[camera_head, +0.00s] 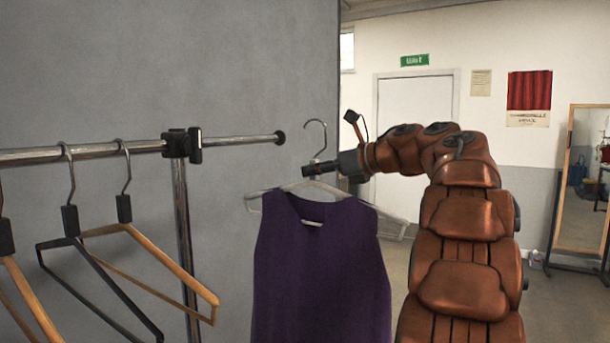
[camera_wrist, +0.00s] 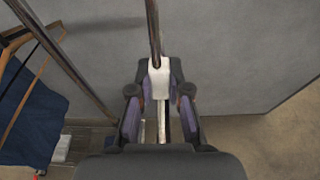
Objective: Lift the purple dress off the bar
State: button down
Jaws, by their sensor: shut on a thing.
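The purple dress (camera_head: 318,275) hangs from a pale hanger (camera_head: 258,196) whose metal hook (camera_head: 317,128) points up. The hook is to the right of the end of the bar (camera_head: 235,140) and looks apart from it. My gripper (camera_head: 312,171) comes in from the right and is shut on the hanger's neck, just below the hook. In the wrist view the white neck (camera_wrist: 159,80) sits between the fingertips (camera_wrist: 160,92), with the hook rod rising above it. The dress is mostly out of sight there.
Several other hangers, including a black one (camera_head: 105,290) and a wooden one (camera_head: 175,268), hang on the bar at left. An upright post (camera_head: 183,225) supports the bar. A grey wall panel (camera_head: 240,60) stands behind. A mirror (camera_head: 582,190) stands at far right. A blue garment (camera_wrist: 30,118) shows in the wrist view.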

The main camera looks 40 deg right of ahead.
jog(key=s+d+b, duration=0.1)
jog(key=s, duration=0.2)
jog(key=s+d+b, duration=0.1)
jog(key=s, duration=0.2)
jog(key=s+d+b, duration=0.1)
jog(key=s, duration=0.2)
jog(key=shift+s+d+f+b, duration=0.1)
jog(key=shift+b, duration=0.2)
jog(key=shift+s+f+b+v, duration=0.1)
jog(key=shift+f+b+v, duration=0.2)
jog(key=shift+v, duration=1.1)
jog(key=shift+s+f+b+v, duration=0.1)
jog(key=shift+f+b+v, duration=0.2)
jog(key=shift+v, duration=1.1)
jog(key=shift+f+b+v, duration=0.15)
jog(key=shift+f+v, duration=0.25)
jog(key=shift+v, duration=1)
jog(key=shift+s+d+r, duration=0.2)
jog(key=shift+s+d, duration=0.05)
jog(key=shift+s, duration=0.05)
jog(key=f+p+v, duration=0.3)
jog(key=p+v, duration=1)
jog(key=p, duration=0.6)
jog(key=shift+s, duration=0.5)
jog(key=shift+d+f, duration=0.15)
